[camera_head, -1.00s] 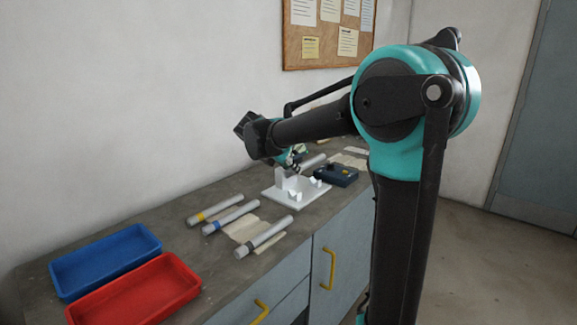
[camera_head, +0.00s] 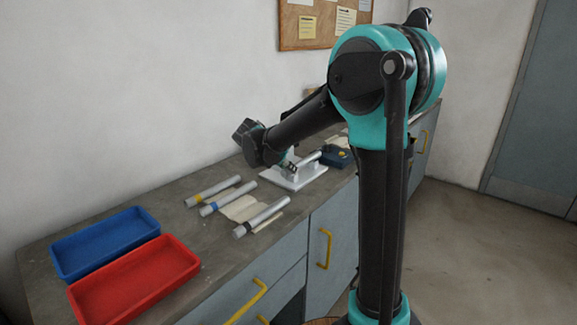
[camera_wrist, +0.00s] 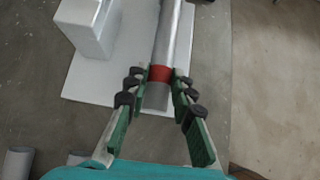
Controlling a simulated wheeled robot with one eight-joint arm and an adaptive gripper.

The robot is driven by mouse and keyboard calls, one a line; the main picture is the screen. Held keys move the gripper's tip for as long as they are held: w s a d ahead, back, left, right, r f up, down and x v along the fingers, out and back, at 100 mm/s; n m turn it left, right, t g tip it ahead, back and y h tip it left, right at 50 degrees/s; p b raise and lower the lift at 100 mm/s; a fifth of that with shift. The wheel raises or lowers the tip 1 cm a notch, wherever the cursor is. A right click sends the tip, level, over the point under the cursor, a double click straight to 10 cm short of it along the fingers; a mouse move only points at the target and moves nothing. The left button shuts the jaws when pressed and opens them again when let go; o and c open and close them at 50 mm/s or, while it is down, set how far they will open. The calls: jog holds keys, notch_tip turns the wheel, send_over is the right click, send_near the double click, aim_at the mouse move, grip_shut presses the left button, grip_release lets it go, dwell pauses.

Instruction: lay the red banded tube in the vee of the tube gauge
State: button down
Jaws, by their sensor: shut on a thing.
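The red banded tube (camera_wrist: 174,40) is a grey metal tube with a red band near its near end. My gripper (camera_wrist: 158,80) is shut on it at the band, one finger on each side. In the head view my gripper (camera_head: 288,165) is low at the tube gauge, with the tube (camera_head: 308,158) reaching out to the right. The tube gauge (camera_head: 313,172) is a white plate with upright parts; its plate and a white block (camera_wrist: 88,27) show in the wrist view. The tube and gripper hide the vee, so I cannot tell if the tube touches it.
Several tubes lie left of the gauge: yellow-banded (camera_head: 212,191), blue-banded (camera_head: 228,198) and dark-banded (camera_head: 260,217). A blue tray (camera_head: 105,246) and a red tray (camera_head: 135,283) stand at the near left.

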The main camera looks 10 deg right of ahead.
jog(key=shift+s+f, duration=0.2)
jog(key=shift+f, duration=0.1)
jog(key=c, duration=1.2)
grip_release()
jog(key=shift+f, duration=0.1)
jog(key=v, duration=1.2)
jog(key=shift+w+d, duration=0.15)
jog(key=shift+w, duration=0.05)
jog(key=shift+s, duration=0.1)
